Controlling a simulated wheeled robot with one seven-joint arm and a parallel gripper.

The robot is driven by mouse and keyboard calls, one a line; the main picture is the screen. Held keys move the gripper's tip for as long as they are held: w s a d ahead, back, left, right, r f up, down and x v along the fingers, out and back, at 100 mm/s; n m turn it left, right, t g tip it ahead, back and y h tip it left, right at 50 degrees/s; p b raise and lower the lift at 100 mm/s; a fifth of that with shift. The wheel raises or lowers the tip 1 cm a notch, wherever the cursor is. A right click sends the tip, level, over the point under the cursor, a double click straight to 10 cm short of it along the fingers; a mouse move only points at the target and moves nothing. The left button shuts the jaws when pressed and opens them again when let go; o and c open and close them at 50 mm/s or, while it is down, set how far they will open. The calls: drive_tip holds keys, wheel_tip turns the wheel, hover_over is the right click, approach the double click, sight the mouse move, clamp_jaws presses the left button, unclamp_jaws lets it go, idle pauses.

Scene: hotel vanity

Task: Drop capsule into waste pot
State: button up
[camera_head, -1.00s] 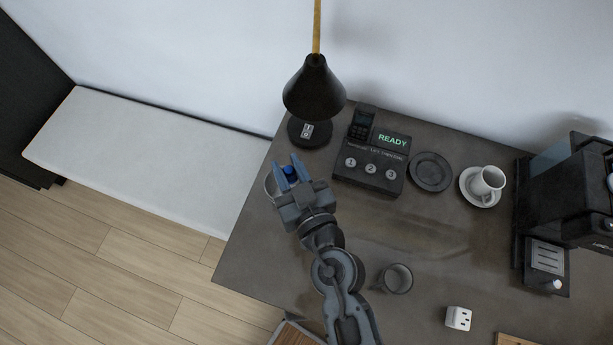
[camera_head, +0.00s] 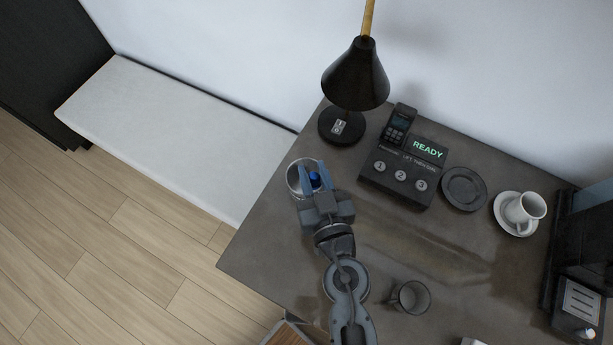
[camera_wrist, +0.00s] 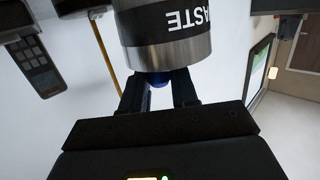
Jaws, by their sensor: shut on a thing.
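The blue capsule (camera_head: 315,179) is held between the two fingers of my gripper (camera_head: 313,176), which is shut on it. The capsule also shows in the wrist view (camera_wrist: 158,80), partly hidden by the fingers and the pot. The waste pot (camera_head: 293,181) is a round metal pot near the left edge of the desk. In the head view the fingers and capsule overlap the pot's opening. In the wrist view the pot (camera_wrist: 165,50), with "WASTE" on a black band, appears just beyond the fingertips. I cannot tell the capsule's exact height against the rim.
A black lamp (camera_head: 355,80) stands behind the pot. A phone console (camera_head: 405,170) reading READY, a dark saucer (camera_head: 464,188) and a white cup (camera_head: 525,208) are to the right. The desk's left edge is close.

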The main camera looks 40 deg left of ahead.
drive_tip(key=o, duration=1.1)
drive_tip(key=v, duration=0.7)
drive_tip(key=shift+s+d+p, duration=0.25)
drive_tip(key=shift+d+p, duration=0.1)
drive_tip(key=shift+p, duration=0.05)
